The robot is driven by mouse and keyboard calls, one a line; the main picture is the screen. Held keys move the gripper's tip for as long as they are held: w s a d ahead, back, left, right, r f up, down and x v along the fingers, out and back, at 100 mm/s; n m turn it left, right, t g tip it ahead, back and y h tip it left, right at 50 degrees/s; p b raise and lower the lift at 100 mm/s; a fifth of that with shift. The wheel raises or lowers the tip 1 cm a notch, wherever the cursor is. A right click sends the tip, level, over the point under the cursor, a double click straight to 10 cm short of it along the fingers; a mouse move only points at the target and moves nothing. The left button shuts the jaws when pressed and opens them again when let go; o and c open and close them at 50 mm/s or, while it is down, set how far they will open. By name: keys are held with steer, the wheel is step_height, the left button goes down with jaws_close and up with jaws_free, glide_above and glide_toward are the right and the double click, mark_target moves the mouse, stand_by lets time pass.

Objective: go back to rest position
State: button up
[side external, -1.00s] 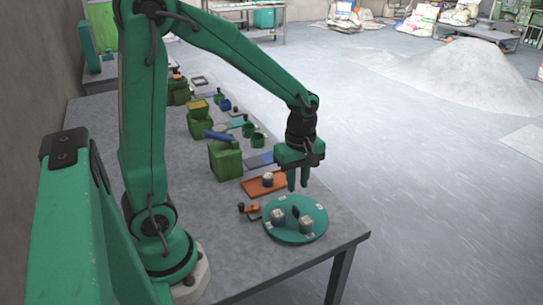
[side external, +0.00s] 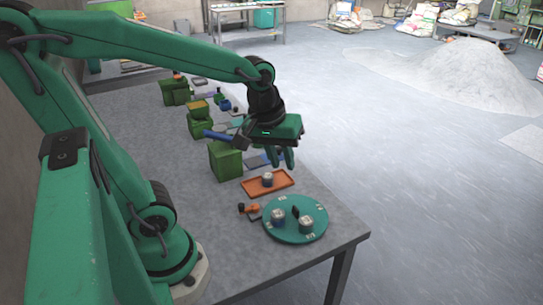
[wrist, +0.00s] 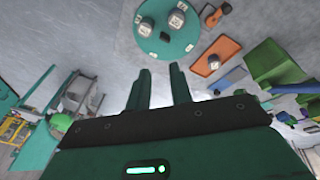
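My gripper (side external: 281,162) is raised above the table, over the area behind the orange tray. Its two fingers are apart with nothing between them; the gap also shows in the wrist view (wrist: 161,70). The round teal disc (side external: 290,234) lies near the table's front corner. Two grey-lidded pots, a left one (side external: 278,216) and a right one (side external: 306,223), stand on it with a small black piece between them. A third pot (side external: 267,179) stands on the orange tray (side external: 285,180). My gripper touches none of these.
The grey table (side external: 150,140) carries a green box (side external: 225,160), a blue bar (side external: 220,136) and several smaller boxes further back. A small orange-and-black item (side external: 249,210) lies left of the disc. A pale powder heap (side external: 460,75) rests on the open floor.

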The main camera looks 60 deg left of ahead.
steer(key=s+r+m+t, duration=0.2)
steer(key=s+r+m, duration=0.2)
steer(key=m, duration=0.3)
steer(key=shift+s+d+m, duration=0.4)
steer(key=shift+s+d, duration=0.05)
steer(key=shift+s, duration=0.4)
